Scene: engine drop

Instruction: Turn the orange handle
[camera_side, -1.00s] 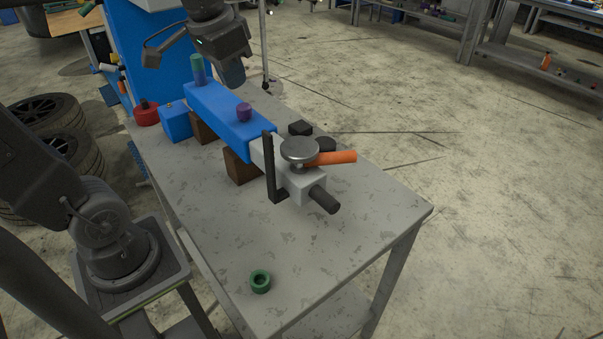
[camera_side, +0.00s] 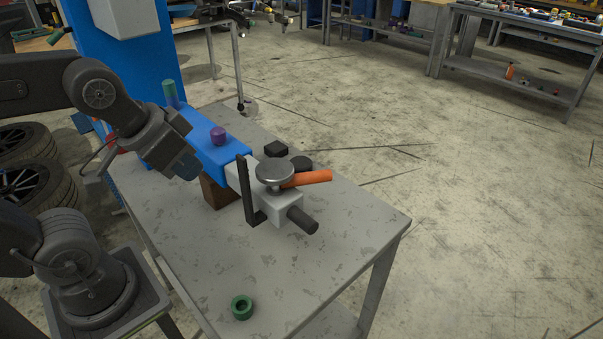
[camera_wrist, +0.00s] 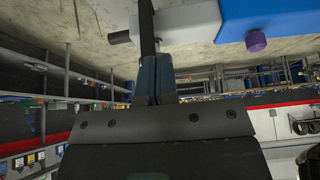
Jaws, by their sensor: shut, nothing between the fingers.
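The orange handle (camera_side: 307,179) sticks out to the right from under a round grey disc (camera_side: 275,170) on the white block (camera_side: 282,207) at the near end of the blue body (camera_side: 215,146). It points right, roughly level. In the wrist view I cannot make out the handle. My gripper (camera_side: 186,166) is shut and empty, to the left of the blue body and well apart from the handle. In the wrist view the shut fingers (camera_wrist: 154,78) point up toward a black upright bar (camera_wrist: 146,30) in front of the white block (camera_wrist: 188,20).
The black upright bar (camera_side: 246,190) stands between my gripper and the handle. A green ring (camera_side: 242,307) lies on the grey table (camera_side: 340,245), whose front is mostly clear.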

